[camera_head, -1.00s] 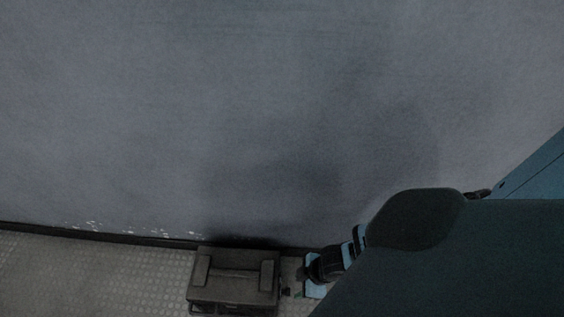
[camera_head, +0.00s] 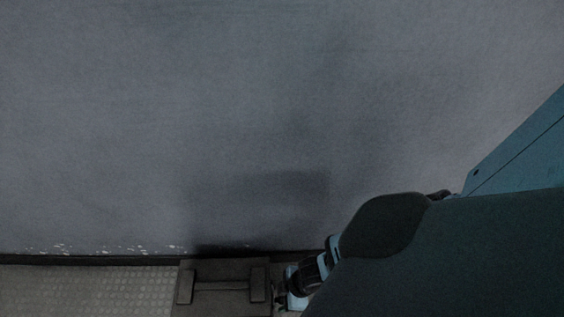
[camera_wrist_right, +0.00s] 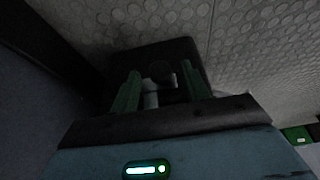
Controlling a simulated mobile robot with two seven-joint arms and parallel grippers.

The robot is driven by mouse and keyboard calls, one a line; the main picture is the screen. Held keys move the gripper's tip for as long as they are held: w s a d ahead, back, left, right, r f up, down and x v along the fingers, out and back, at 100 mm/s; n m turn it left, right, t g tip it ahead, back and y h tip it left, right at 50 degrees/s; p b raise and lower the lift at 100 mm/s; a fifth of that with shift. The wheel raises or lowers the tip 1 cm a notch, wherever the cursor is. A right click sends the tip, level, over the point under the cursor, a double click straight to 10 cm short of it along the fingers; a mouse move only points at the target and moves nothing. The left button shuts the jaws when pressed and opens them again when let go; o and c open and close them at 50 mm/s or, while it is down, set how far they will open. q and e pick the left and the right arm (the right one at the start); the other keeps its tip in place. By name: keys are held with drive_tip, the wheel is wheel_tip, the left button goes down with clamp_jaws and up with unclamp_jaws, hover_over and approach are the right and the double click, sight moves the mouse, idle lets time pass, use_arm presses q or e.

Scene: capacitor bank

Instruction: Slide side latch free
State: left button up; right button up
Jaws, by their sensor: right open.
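A dark grey case (camera_head: 222,273) stands on the floor against the wall, cut off by the bottom edge of the head view. My right gripper (camera_head: 280,294) is at its right side, close to it. In the right wrist view the gripper (camera_wrist_right: 160,90) is open, with two green fingers pointing at the dark side of the case (camera_wrist_right: 190,57). A small grey latch (camera_wrist_right: 151,96) shows between the fingers, with space on both sides. I cannot tell whether a finger touches it. My left gripper is not in view.
A plain grey-blue wall (camera_head: 250,110) fills most of the head view, with a dark strip (camera_head: 90,259) along its foot. The studded floor (camera_head: 95,290) is clear left of the case. A small green object (camera_wrist_right: 296,134) shows at right in the wrist view.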

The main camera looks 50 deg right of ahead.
drive_tip(key=c, duration=0.7)
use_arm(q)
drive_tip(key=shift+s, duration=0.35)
use_arm(e)
clamp_jaws()
drive_tip(key=shift+a, duration=0.1)
